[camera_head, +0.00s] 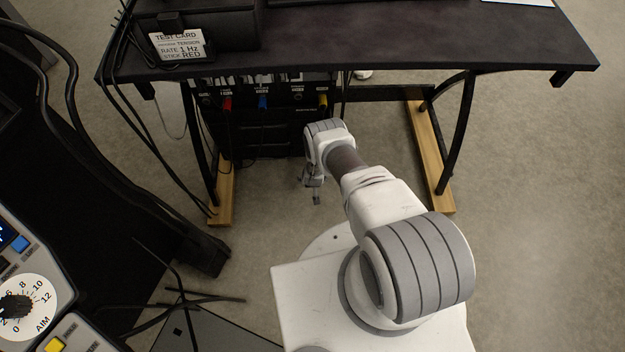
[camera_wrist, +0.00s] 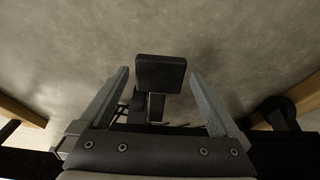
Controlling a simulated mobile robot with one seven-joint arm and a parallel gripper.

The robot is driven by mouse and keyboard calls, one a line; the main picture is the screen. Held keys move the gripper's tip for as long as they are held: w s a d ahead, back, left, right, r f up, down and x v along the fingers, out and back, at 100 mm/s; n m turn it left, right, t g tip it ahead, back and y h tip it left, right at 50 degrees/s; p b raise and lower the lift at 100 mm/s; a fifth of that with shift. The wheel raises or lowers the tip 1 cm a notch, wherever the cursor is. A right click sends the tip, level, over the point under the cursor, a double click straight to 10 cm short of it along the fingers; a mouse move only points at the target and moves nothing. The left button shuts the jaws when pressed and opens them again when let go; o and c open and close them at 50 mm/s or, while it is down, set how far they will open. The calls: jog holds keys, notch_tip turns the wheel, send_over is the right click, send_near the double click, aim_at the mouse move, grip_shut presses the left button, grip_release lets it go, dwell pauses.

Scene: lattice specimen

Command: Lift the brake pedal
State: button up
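A black rectangular pad on a short black stem, which looks like the brake pedal (camera_wrist: 161,74), shows in the wrist view near the middle. My gripper (camera_wrist: 160,76) is open, with one grey finger on each side of the pad in the picture. Gaps show between the pad and both fingers; how far the pad lies in depth from the fingertips I cannot tell. In the head view my gripper (camera_head: 309,191) points down low over the floor, under the front of the dark table. I cannot make out the pedal in the head view.
The dark table (camera_head: 400,38) stands above on curved black legs with wooden feet (camera_head: 430,155). A black unit with coloured plugs (camera_head: 262,103) hangs beneath it. Black cables (camera_head: 150,185) run down the left, near a control panel with a dial (camera_head: 38,295). Floor at right is clear.

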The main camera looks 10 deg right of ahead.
grip_shut()
